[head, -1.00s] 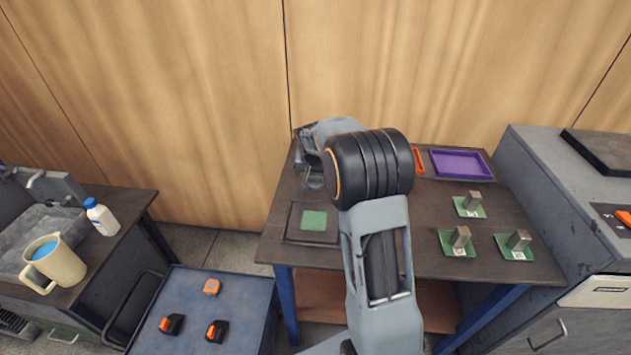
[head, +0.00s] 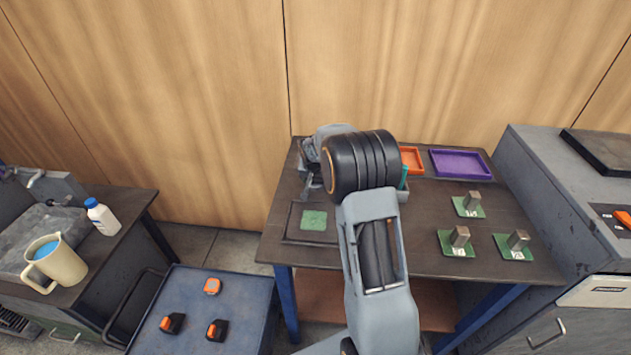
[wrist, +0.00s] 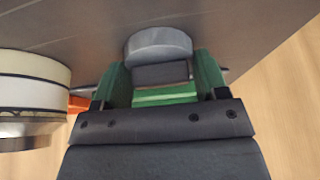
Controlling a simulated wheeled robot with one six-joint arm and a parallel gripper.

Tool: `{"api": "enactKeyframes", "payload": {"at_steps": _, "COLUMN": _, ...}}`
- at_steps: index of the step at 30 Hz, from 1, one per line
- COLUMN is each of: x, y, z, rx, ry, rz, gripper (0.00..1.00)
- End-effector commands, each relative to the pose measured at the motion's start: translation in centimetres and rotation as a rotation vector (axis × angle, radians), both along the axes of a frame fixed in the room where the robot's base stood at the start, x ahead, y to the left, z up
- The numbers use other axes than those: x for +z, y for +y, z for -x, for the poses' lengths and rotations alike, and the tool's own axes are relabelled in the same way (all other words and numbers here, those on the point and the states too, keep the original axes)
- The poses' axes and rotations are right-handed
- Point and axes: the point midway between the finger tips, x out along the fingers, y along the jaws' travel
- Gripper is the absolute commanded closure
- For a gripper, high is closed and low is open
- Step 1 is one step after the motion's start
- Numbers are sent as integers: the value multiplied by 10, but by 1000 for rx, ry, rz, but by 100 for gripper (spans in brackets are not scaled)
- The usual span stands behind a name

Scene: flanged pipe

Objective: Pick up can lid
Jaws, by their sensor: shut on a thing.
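In the wrist view a round grey lid (wrist: 158,43) shows just beyond my gripper (wrist: 165,78). The green fingers are shut on a dark grey block-like part against the lid, seemingly its grip. A can (wrist: 33,82) with a cream label and a metal end stands close at the left of my gripper in that view. In the head view my arm covers most of that spot, and I cannot make out the lid or the can there. Whether the lid touches the surface behind it is unclear.
The brown workbench (head: 425,230) holds an orange tray (head: 411,158), a purple tray (head: 460,163), a green-centred mat (head: 313,221) and several metal blocks on green pads (head: 460,240). A grey cabinet (head: 560,190) stands right. A blue cart (head: 245,300) is at front left.

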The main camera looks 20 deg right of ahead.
Motion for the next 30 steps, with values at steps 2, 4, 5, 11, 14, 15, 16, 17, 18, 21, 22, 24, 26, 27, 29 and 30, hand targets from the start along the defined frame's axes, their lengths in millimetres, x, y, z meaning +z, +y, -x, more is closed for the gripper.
{"api": "enactKeyframes", "payload": {"at_steps": 2, "x": 0, "y": 0, "z": 0, "rx": 0, "ry": 0, "rz": 0, "gripper": 45}}
{"api": "enactKeyframes", "payload": {"at_steps": 4, "x": 0, "y": 0, "z": 0, "rx": 0, "ry": 0, "rz": 0, "gripper": 52}}
{"api": "enactKeyframes", "payload": {"at_steps": 5, "x": 0, "y": 0, "z": 0, "rx": 0, "ry": 0, "rz": 0, "gripper": 54}}
{"api": "enactKeyframes", "payload": {"at_steps": 11, "x": 0, "y": 0, "z": 0, "rx": 0, "ry": 0, "rz": 0, "gripper": 56}}
{"api": "enactKeyframes", "payload": {"at_steps": 14, "x": 2, "y": 0, "z": 0, "rx": 0, "ry": -1, "rz": 0, "gripper": 56}}
{"api": "enactKeyframes", "payload": {"at_steps": 15, "x": 3, "y": 0, "z": 0, "rx": 0, "ry": -1, "rz": 0, "gripper": 56}}
{"api": "enactKeyframes", "payload": {"at_steps": 16, "x": 4, "y": 0, "z": 0, "rx": 0, "ry": -1, "rz": 0, "gripper": 56}}
{"api": "enactKeyframes", "payload": {"at_steps": 17, "x": 6, "y": 0, "z": 0, "rx": 0, "ry": -2, "rz": 1, "gripper": 56}}
{"api": "enactKeyframes", "payload": {"at_steps": 18, "x": 10, "y": 0, "z": 0, "rx": 0, "ry": -2, "rz": 1, "gripper": 56}}
{"api": "enactKeyframes", "payload": {"at_steps": 21, "x": 22, "y": 0, "z": -1, "rx": -1, "ry": -5, "rz": 1, "gripper": 56}}
{"api": "enactKeyframes", "payload": {"at_steps": 22, "x": 27, "y": 0, "z": -1, "rx": -1, "ry": -4, "rz": 0, "gripper": 56}}
{"api": "enactKeyframes", "payload": {"at_steps": 24, "x": 38, "y": 0, "z": 4, "rx": -1, "ry": -5, "rz": 0, "gripper": 56}}
{"api": "enactKeyframes", "payload": {"at_steps": 26, "x": 48, "y": 0, "z": 14, "rx": -1, "ry": -4, "rz": 1, "gripper": 56}}
{"api": "enactKeyframes", "payload": {"at_steps": 27, "x": 57, "y": 0, "z": 21, "rx": -1, "ry": -5, "rz": 1, "gripper": 56}}
{"api": "enactKeyframes", "payload": {"at_steps": 29, "x": 71, "y": 1, "z": 32, "rx": -1, "ry": -6, "rz": 1, "gripper": 56}}
{"api": "enactKeyframes", "payload": {"at_steps": 30, "x": 80, "y": 1, "z": 40, "rx": -1, "ry": -7, "rz": 1, "gripper": 56}}
